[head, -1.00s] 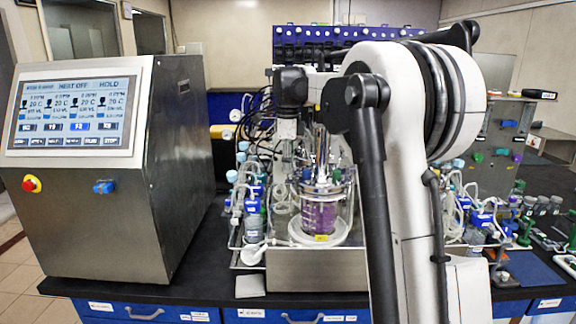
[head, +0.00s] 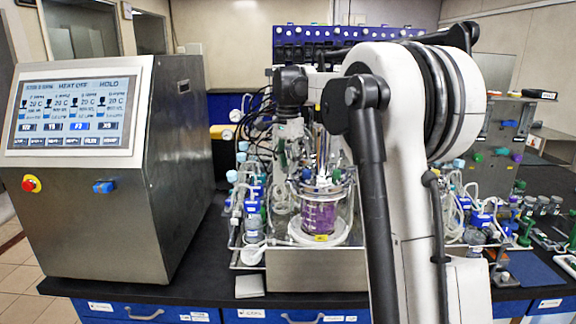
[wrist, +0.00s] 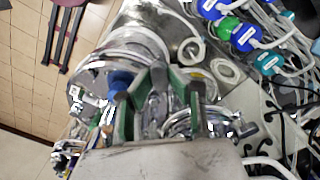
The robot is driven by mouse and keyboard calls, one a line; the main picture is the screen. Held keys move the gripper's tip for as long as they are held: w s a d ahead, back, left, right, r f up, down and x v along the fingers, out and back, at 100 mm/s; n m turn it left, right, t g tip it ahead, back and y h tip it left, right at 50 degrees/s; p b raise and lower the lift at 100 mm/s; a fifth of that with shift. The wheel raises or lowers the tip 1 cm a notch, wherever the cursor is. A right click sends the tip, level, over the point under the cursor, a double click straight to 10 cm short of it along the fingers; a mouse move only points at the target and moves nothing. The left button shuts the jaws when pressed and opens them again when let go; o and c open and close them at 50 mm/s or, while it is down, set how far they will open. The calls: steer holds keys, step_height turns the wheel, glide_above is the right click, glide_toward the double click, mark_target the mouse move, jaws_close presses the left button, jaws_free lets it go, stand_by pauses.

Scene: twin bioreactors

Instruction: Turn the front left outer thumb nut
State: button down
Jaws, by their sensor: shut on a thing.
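A glass bioreactor vessel (head: 320,215) with purple liquid stands upright on a white round base at the centre of the bench. Its metal head plate and fittings show just above the glass. My gripper (head: 292,165) points down at the left part of this head plate. In the wrist view my gripper (wrist: 158,95) has its two green-edged fingers closed in among shiny metal fittings, shut on a small part at the head plate. The thumb nut itself is hidden or too small to make out between the fingers.
A steel control cabinet (head: 100,180) with a screen stands at the left. Bottles with blue caps and tubing (head: 250,200) crowd the vessel's left side. A blue-capped fitting (wrist: 120,80) is close to the left finger in the wrist view.

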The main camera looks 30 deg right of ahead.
steer(key=n, duration=0.7)
stand_by(0.6)
steer(key=c, duration=1.6)
jaws_free()
steer(key=shift+c, duration=0.2)
steer(key=shift+r, duration=0.15)
step_height(320, 180, up, 12)
